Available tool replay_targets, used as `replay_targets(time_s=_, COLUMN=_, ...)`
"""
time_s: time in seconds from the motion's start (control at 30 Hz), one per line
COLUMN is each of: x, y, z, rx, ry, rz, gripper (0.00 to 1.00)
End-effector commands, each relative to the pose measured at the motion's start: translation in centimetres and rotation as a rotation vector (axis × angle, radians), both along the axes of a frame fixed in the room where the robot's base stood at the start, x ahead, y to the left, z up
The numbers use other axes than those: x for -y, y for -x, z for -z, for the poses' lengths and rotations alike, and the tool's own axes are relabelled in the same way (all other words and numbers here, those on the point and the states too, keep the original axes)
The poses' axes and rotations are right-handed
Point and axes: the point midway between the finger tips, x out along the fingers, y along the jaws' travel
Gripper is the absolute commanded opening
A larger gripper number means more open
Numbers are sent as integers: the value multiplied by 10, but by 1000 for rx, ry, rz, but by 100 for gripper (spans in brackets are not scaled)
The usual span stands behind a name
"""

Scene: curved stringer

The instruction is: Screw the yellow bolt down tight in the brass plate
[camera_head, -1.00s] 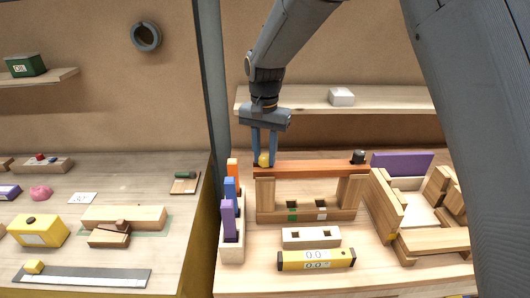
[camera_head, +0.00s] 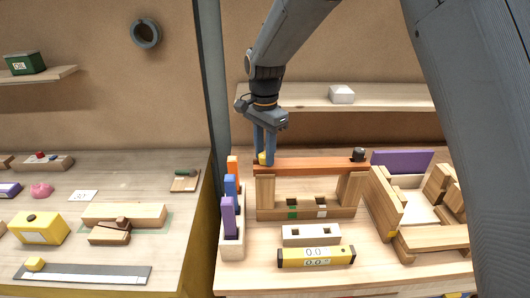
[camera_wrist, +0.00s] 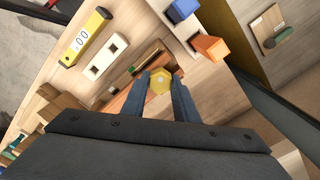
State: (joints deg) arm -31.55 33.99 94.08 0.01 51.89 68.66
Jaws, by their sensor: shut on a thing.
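The yellow bolt (camera_head: 262,158) stands at the left end of an orange-brown bar (camera_head: 310,167), which rests across two wooden posts. Its hexagonal head also shows in the wrist view (camera_wrist: 160,81). My gripper (camera_head: 264,156) points down and is shut on the bolt head, with one blue finger on each side of it. The bolt's shank is hidden, so I cannot tell how deep it sits. I cannot make out a separate brass plate; the bar is the part under the bolt.
A black knob (camera_head: 359,155) stands on the bar's right end. A holder with purple, blue and orange pieces (camera_head: 232,240) stands close left of the bar. A white block (camera_head: 311,234) and a yellow level (camera_head: 316,257) lie in front. Wooden frames (camera_head: 385,205) stand at the right.

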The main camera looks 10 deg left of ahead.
Motion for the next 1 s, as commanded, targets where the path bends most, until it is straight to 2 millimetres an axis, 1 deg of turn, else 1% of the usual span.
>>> replay_targets(time_s=0.03, x=1, y=2, z=4, rx=-6, ry=3, rz=1, gripper=0)
replay_targets(time_s=0.2, x=1, y=2, z=4, rx=-6, ry=3, rz=28, gripper=0)
replay_targets(time_s=0.4, x=1, y=2, z=5, rx=-6, ry=4, rz=241, gripper=0)
replay_targets(time_s=0.5, x=1, y=2, z=5, rx=-6, ry=4, rz=319, gripper=0)
replay_targets(time_s=0.6, x=1, y=2, z=5, rx=-6, ry=4, rz=350, gripper=0)
replay_targets(time_s=0.77, x=1, y=2, z=5, rx=-6, ry=4, rz=350, gripper=0)
replay_targets(time_s=0.8, x=1, y=2, z=5, rx=-6, ry=4, rz=349, gripper=32)
replay_targets(time_s=0.9, x=1, y=1, z=5, rx=-4, ry=3, rz=348, gripper=48)
replay_targets(time_s=1.0, x=0, y=1, z=4, rx=-3, ry=2, rz=347, gripper=48)
